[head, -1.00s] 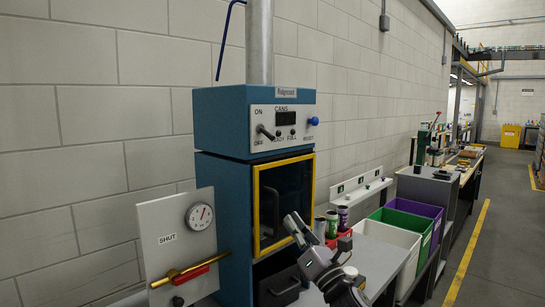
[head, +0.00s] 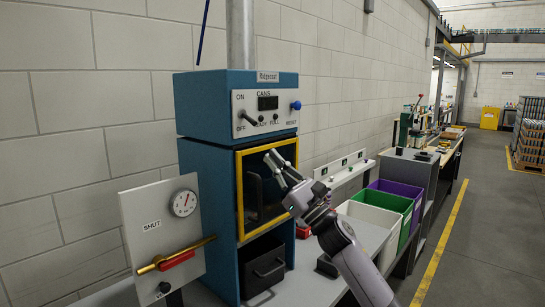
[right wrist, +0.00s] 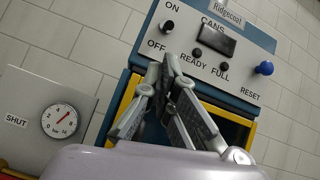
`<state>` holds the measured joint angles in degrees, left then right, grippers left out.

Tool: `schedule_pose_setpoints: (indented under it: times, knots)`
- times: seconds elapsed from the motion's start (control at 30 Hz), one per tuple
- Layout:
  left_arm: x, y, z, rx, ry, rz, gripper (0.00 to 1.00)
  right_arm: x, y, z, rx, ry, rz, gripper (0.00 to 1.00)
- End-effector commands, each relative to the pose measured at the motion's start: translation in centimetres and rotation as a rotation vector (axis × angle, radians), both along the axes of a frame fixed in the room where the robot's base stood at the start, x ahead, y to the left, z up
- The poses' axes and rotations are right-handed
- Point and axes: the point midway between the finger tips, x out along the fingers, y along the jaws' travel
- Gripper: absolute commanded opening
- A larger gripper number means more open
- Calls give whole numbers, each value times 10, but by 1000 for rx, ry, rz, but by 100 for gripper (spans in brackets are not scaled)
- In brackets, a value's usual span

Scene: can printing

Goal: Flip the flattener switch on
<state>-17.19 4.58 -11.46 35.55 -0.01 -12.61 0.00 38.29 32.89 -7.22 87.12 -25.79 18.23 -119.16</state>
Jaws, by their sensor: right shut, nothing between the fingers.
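The blue machine (head: 204,105) has a white front panel with a toggle switch (head: 248,117) between the ON and OFF labels. The switch's dark lever tip (right wrist: 167,27) shows in the right wrist view; its exact tilt is hard to tell. My right gripper (head: 270,157) is shut and empty, its fingers raised in front of the yellow-framed door, below the panel. In the right wrist view its fingertips (right wrist: 168,64) point up, below the switch and apart from it. My left gripper is not in view.
A blue RESET knob (head: 296,106) is at the panel's right. A plate with a gauge (head: 184,203), SHUT label and red-handled brass lever (head: 176,261) stands at left. White, green and purple bins (head: 369,216) stand at right. A black-handled drawer (head: 266,270) sits below the door.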

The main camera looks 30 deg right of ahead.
Motion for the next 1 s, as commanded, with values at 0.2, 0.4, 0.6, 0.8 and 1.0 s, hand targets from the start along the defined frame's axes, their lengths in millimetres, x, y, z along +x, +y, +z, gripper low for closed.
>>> schedule_pose_setpoints:
  times: [0.2,0.4,0.6,0.8,1.0]
  knots:
    - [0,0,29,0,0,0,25,30,14,33,3,0,0,0]
    - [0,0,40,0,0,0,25,47,23,45,1,1,1,0]
    - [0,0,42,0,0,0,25,52,25,47,0,0,0,0]
    - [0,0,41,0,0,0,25,52,25,46,0,0,0,0]
    - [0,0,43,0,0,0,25,54,25,48,-5,11,-1,0]
